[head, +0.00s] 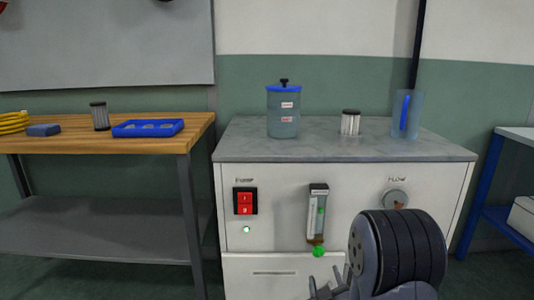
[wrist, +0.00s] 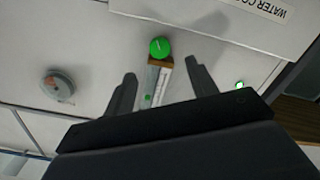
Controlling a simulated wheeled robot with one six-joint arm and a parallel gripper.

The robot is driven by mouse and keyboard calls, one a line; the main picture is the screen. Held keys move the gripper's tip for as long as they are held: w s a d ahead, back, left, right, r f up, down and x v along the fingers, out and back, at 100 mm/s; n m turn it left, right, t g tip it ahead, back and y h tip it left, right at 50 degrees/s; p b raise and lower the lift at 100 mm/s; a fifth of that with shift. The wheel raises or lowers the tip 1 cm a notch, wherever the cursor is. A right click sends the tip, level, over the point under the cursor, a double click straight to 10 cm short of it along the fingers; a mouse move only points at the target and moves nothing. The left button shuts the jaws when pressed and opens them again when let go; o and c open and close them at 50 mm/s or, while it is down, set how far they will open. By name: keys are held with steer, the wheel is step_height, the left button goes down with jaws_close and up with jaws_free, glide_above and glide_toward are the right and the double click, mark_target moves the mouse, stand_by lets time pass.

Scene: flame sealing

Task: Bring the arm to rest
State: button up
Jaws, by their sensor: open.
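My gripper (head: 328,289) is at the bottom of the head view, in front of the white cabinet (head: 278,187). In the wrist view my gripper (wrist: 160,82) is open, with two dark fingers apart and nothing between them touching. Beyond the fingers is the flow meter (wrist: 158,80) with its round green knob (wrist: 159,47). In the head view the flow meter (head: 317,212) is upright on the cabinet front, and the green knob (head: 318,252) is at its foot. Part of my arm covers the lower right of the cabinet.
The red pump switch (head: 245,201) and the flow dial (head: 396,200) are on the front. A wooden bench (head: 195,132) stands left, with a blue tray (head: 148,128).

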mark_target(318, 254)
steer(key=w+b, duration=0.2)
steer(key=w, duration=0.9)
steer(key=shift+m, duration=0.4)
steer(key=m, duration=0.3)
steer(key=shift+s, duration=0.1)
steer(key=m, duration=0.5)
steer(key=shift+m, duration=0.3)
steer(key=shift+s+m, duration=0.1)
steer(key=shift+m, duration=0.2)
steer(key=s+p, duration=0.2)
steer(key=s, duration=0.8)
steer(key=shift+s, duration=0.3)
steer(key=shift+r, duration=0.1)
